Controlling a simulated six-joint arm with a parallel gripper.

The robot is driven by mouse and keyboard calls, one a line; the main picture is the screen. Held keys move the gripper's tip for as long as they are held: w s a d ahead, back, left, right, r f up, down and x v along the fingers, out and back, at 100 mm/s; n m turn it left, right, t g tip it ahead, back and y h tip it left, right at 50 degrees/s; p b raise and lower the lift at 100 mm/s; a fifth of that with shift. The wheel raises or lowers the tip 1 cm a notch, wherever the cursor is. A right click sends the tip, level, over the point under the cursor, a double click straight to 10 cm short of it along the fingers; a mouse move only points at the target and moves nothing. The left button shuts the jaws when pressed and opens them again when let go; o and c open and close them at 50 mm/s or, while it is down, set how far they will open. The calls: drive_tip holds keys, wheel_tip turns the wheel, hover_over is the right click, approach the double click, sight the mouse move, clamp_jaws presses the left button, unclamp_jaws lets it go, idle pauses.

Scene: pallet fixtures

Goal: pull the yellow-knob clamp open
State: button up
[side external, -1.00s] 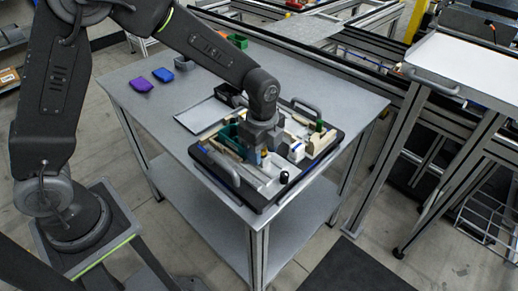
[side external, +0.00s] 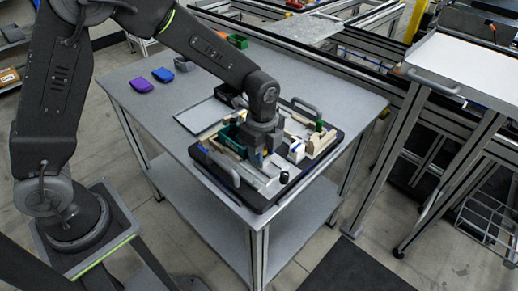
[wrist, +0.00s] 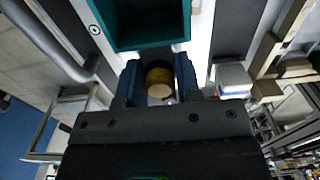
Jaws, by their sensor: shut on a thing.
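The yellow knob (wrist: 159,80) of the clamp sits between the two blue fingers of my gripper (wrist: 158,82) in the wrist view. My gripper is shut on it. The rest of the clamp is hidden by the knob and the fingers.
A green bin (side external: 232,138) stands on the pallet close to my gripper; it also shows in the wrist view (wrist: 153,42). A black-topped knob (side external: 284,177) stands near the pallet's front edge. Purple (side external: 140,85) and blue (side external: 163,75) items lie on the table's left.

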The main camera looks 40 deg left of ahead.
drive_tip(key=shift+d, duration=0.1)
drive_tip(key=shift+d, duration=1.25)
drive_tip(key=o, duration=0.7)
wheel_tip(320, 180, up, 8)
idle(0.5)
idle(0.5)
